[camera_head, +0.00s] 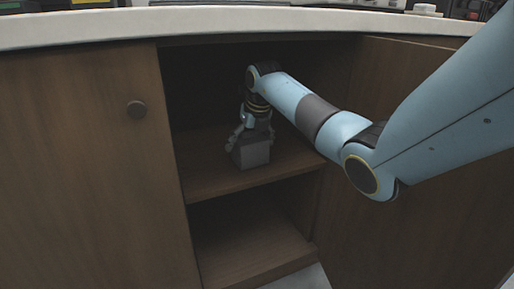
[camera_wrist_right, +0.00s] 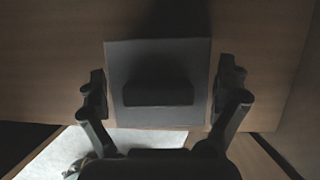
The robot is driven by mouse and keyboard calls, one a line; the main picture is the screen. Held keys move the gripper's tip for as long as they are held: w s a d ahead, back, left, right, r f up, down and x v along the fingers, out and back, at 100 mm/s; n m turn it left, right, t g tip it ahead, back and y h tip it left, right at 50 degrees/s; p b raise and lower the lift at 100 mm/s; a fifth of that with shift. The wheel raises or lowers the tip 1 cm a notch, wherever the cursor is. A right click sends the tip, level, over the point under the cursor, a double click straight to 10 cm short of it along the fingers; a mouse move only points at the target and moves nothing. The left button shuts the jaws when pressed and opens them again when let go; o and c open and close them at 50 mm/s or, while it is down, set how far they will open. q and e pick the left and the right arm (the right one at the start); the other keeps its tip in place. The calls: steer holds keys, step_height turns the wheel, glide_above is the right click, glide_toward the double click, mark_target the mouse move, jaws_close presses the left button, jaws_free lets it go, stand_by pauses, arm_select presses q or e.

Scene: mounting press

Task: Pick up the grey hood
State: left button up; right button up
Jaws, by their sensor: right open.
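The grey hood (camera_head: 252,152) is a small boxy grey piece standing on the upper shelf inside the open cabinet. It also shows in the right wrist view (camera_wrist_right: 158,62) as a grey square with a dark raised block or recess in its middle. My left gripper is not in view.
The upper shelf (camera_head: 215,178) runs under the hood, with a lower shelf (camera_head: 245,255) beneath. An open door (camera_head: 420,215) stands at the right. The pale countertop (camera_head: 230,22) overhangs above.

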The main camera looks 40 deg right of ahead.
steer(key=shift+r, duration=0.2)
steer(key=shift+c, duration=0.3)
steer(key=c, duration=1)
steer(key=shift+o, duration=0.2)
steer(key=shift+r, duration=0.1)
